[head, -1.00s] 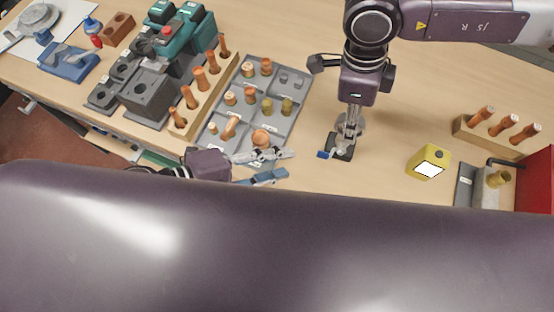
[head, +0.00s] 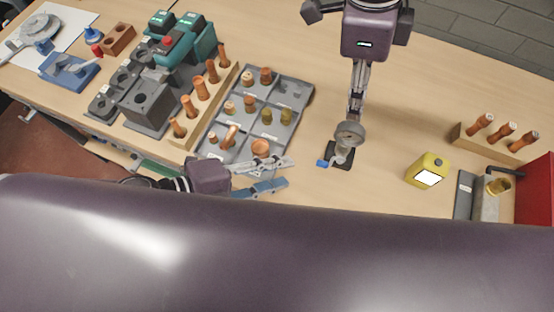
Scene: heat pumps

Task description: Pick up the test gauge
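The test gauge (head: 349,134) has a round grey dial and stands near the table's front edge, right of the grey tray. A dark base and a small blue part show below its dial. My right gripper (head: 355,115) points down just behind the dial, its fingers seen edge-on. I cannot tell whether it touches the gauge or how wide its fingers are. My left gripper (head: 290,173) is open and empty, its fingers apart at the tray's front edge.
The grey compartment tray (head: 304,97) holds copper and brass fittings. Left of it are a wooden rack (head: 192,133) and grey blocks. A yellow container (head: 428,170), another wooden rack (head: 507,145) and a red box (head: 536,190) are at right. Table behind the yellow container is clear.

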